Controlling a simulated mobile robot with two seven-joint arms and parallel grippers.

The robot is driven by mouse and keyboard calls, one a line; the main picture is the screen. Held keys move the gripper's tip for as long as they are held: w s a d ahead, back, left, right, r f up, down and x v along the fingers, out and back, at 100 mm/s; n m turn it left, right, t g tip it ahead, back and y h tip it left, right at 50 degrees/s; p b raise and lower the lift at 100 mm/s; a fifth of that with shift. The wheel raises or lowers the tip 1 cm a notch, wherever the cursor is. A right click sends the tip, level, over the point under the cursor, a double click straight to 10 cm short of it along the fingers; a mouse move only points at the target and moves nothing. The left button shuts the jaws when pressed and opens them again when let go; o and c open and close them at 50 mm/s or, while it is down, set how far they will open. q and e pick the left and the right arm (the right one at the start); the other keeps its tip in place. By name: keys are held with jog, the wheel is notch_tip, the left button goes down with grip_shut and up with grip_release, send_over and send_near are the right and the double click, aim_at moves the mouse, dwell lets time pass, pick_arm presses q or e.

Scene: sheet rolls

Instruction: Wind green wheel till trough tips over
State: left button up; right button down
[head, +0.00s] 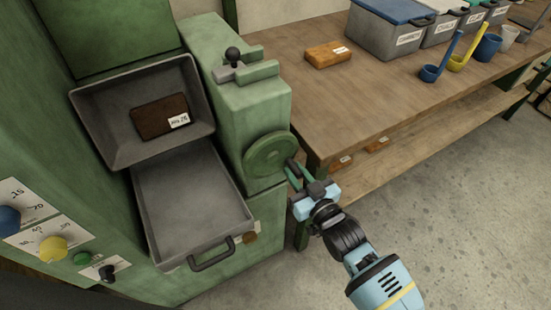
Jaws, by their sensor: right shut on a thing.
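The green wheel (262,158) is on the side of the green machine, at the middle of the head view. My right gripper (301,180) is at the wheel's right side, shut on its handle; the fingers hide most of the handle. The grey trough (104,137) is in the machine to the left of the wheel. A dark brown block (157,113) with a white label lies inside the trough. A grey tray (190,207) with a front handle is just below the trough and looks empty. My left gripper is not in view.
A wooden bench (330,103) to the right of the wheel bears an orange-brown block (328,55), grey bins (390,35) and several ladles and cups. A black-knobbed lever (233,62) tops the machine. Yellow (51,248) and blue knobs are lower left. The floor at right is clear.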

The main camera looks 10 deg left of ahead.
aim_at(272, 170)
jog(key=shift+s+a+r, duration=0.35)
jog(key=shift+a, duration=0.3)
jog(key=shift+s+a, duration=0.2)
jog(key=shift+a, duration=0.15)
jog(key=shift+s+a+r+y, duration=0.15)
jog(key=shift+s+a+y, duration=0.05)
jog(key=shift+a+y, duration=0.1)
jog(key=shift+s+a+f, duration=0.25)
jog(key=shift+s+a, duration=0.2)
jog(key=shift+a, duration=0.2)
